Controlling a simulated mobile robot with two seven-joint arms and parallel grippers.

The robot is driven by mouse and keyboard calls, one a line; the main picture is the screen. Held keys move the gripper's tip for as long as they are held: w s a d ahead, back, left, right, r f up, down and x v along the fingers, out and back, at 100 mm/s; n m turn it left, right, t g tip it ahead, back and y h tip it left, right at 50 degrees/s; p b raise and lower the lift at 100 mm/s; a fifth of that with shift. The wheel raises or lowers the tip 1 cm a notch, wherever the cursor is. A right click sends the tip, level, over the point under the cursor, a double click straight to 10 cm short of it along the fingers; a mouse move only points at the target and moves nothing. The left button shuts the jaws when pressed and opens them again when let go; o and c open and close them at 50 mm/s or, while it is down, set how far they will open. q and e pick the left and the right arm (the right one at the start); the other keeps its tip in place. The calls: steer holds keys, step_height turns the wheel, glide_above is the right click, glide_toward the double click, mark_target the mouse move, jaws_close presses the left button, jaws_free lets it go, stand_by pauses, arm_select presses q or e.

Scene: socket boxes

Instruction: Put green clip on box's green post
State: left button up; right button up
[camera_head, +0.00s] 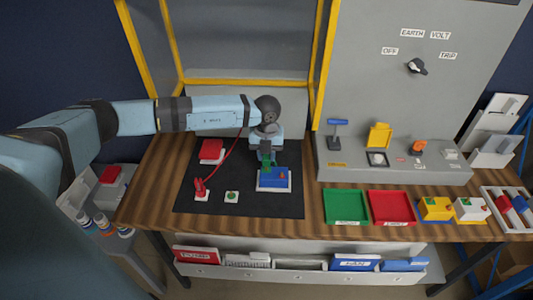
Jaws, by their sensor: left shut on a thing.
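My left gripper (266,147) comes in from the left and points down over the blue box (274,179). It is shut on the green clip (266,160), which is small and partly hidden by the fingers. The clip is at the back left of the box top. The green post is hidden or blends with the clip, so I cannot tell whether they touch. A small red-orange post (283,175) shows on the right of the box top. The box sits on a white base on the black mat (215,178). My right gripper is not in view.
A red clip (199,188) with a red cable lies on the mat's left. A white pad with a green spot (232,196) is beside it, and a red box (212,149) stands behind. Green (345,207) and red (391,207) trays lie to the right. A grey panel rises behind.

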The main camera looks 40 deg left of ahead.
arm_select(q)
steer(key=shift+f, duration=0.15)
steer(key=shift+f+b, duration=0.5)
steer(key=shift+f, duration=0.1)
steer(key=shift+f, duration=0.2)
steer(key=shift+f, duration=0.1)
steer(key=shift+f, duration=0.15)
stand_by(0.3)
steer(key=o, duration=1)
steer(key=shift+c, duration=0.2)
